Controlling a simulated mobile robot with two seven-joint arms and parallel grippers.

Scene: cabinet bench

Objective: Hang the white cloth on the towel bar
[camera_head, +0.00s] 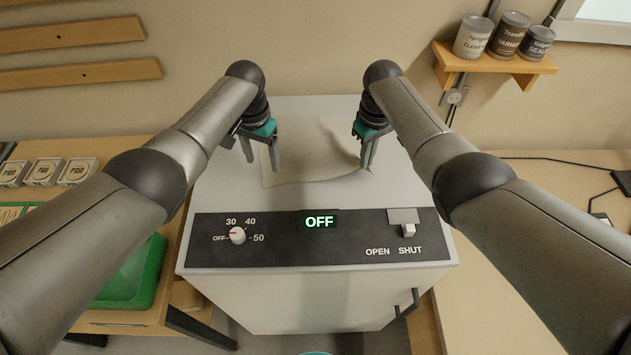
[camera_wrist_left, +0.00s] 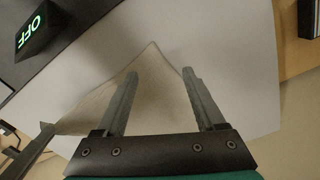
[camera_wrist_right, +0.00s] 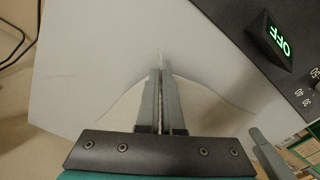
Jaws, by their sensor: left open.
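The white cloth (camera_head: 312,152) lies spread on the pale cabinet top (camera_head: 230,190), behind the dark control panel. My right gripper (camera_head: 367,160) is at the cloth's right edge. In the right wrist view its fingers (camera_wrist_right: 160,75) are close together with a fold of the cloth (camera_wrist_right: 197,98) between them. My left gripper (camera_head: 260,158) is over the cloth's left edge. In the left wrist view its fingers (camera_wrist_left: 160,78) are apart, with the cloth (camera_wrist_left: 155,95) below and between them. A short black bar (camera_head: 408,304) is on the cabinet's front; I cannot tell if it is the towel bar.
The control panel (camera_head: 290,252) has a dial (camera_head: 237,235), a lit OFF display (camera_head: 319,222) and an OPEN/SHUT switch (camera_head: 408,230). A green tray (camera_head: 135,280) is at left. Cans stand on a wall shelf (camera_head: 490,62). The right bench (camera_head: 520,250) is mostly clear.

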